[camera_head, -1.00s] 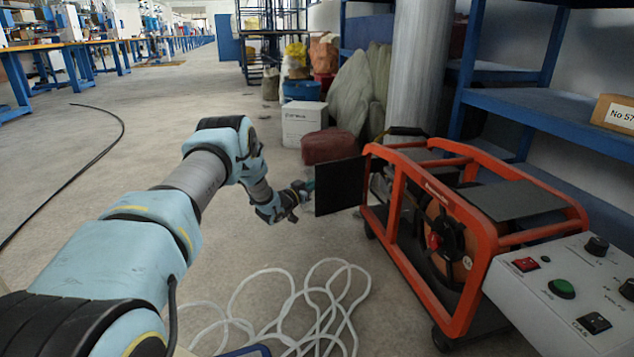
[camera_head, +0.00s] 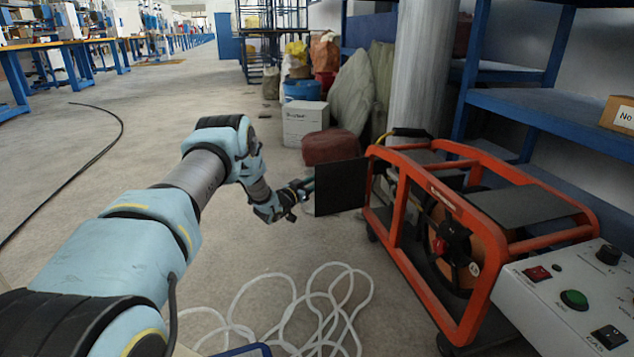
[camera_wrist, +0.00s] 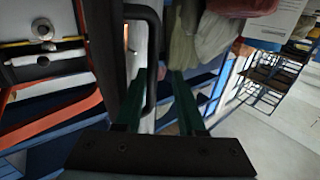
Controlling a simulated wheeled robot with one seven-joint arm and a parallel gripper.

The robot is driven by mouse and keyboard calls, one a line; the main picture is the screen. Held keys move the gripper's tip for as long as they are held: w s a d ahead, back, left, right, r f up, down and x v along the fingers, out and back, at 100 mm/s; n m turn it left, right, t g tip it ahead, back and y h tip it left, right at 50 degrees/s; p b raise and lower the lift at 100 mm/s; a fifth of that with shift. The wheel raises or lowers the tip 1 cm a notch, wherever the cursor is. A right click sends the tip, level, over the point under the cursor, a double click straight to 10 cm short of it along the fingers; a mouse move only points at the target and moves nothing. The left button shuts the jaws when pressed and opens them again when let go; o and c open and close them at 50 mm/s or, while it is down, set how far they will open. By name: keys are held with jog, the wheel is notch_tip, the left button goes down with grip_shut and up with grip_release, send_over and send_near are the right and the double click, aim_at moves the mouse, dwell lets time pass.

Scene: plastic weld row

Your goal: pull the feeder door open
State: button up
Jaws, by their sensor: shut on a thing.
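The feeder door (camera_head: 340,188) is a flat black panel. It stands swung out from the left end of the orange-framed machine (camera_head: 478,200) in the head view. My gripper (camera_head: 309,187) is at the door's free left edge, partly hidden by the panel. In the wrist view my gripper (camera_wrist: 160,78) has its two dark green fingers on either side of a black bar handle (camera_wrist: 153,60), shut on it. The dark door (camera_wrist: 103,40) shows beside the handle there. The handle is hidden in the head view.
A white control box (camera_head: 570,300) with knobs and buttons stands at the right front. Loose white hose (camera_head: 320,310) lies on the floor below the door. A dark red sack (camera_head: 331,147) and a white carton (camera_head: 304,122) are behind it. The floor to the left is mostly clear.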

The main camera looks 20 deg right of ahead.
jog(key=shift+w+d+r, duration=0.15)
jog(key=shift+d+r, duration=0.25)
jog(key=shift+d, duration=0.25)
jog(key=p+v, duration=0.5)
jog(key=v, duration=0.7)
jog(key=shift+w+f, duration=0.2)
jog(key=shift+f, duration=0.3)
jog(key=shift+a, duration=0.15)
